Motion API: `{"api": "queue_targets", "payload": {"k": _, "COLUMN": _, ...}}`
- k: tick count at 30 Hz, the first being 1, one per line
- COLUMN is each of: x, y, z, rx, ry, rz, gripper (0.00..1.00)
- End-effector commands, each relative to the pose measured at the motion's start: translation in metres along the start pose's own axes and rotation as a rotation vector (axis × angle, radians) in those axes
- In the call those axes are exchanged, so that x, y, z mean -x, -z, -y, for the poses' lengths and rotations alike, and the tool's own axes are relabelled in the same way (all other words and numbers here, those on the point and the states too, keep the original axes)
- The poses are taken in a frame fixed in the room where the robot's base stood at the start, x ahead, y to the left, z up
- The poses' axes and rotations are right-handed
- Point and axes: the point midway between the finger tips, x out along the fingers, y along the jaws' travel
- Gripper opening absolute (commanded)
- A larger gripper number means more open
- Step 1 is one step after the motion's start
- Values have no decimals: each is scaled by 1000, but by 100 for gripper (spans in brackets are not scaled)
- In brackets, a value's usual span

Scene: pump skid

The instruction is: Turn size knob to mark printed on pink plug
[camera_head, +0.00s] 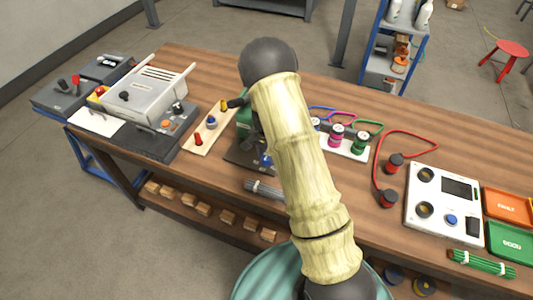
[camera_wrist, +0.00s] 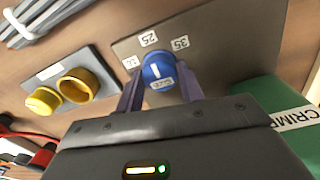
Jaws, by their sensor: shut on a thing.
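The blue size knob (camera_wrist: 158,72) sits on a dark plate (camera_wrist: 210,35) with white labels around it. I read 25 (camera_wrist: 148,39) and 35 (camera_wrist: 180,43); a third label to the left (camera_wrist: 131,62) looks like 16. The knob's white line points up in the wrist view, roughly toward 25. My gripper (camera_wrist: 160,88) is shut on the knob, one finger at each side. In the head view my arm hides the gripper. The pink plug (camera_head: 335,138) stands in a white holder right of my arm; its printed mark is too small to read.
A green box (camera_wrist: 295,120) with a label starting CRIM stands close at the right of my gripper. A grey plate with yellow round sockets (camera_wrist: 78,85) lies to the left. A green plug (camera_head: 358,143) stands beside the pink one. Grey cables (camera_head: 263,189) lie near the table's front edge.

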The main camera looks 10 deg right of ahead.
Motion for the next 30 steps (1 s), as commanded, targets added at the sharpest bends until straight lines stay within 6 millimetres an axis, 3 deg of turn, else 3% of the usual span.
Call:
{"api": "queue_targets", "payload": {"k": 1, "x": 1, "y": 1, "z": 0, "rx": 0, "ry": 2, "rz": -2, "gripper": 43}}
{"api": "queue_targets", "payload": {"k": 3, "x": 1, "y": 1, "z": 0, "rx": 1, "ry": 1, "rz": -2, "gripper": 57}}
{"api": "queue_targets", "payload": {"k": 4, "x": 1, "y": 1, "z": 0, "rx": 1, "ry": 1, "rz": -2, "gripper": 59}}
{"api": "queue_targets", "payload": {"k": 17, "x": 10, "y": 1, "z": 1, "rx": 2, "ry": 2, "rz": -2, "gripper": 59}}
{"api": "queue_targets", "payload": {"k": 30, "x": 89, "y": 1, "z": 1, "rx": 2, "ry": 5, "rz": -5, "gripper": 59}}
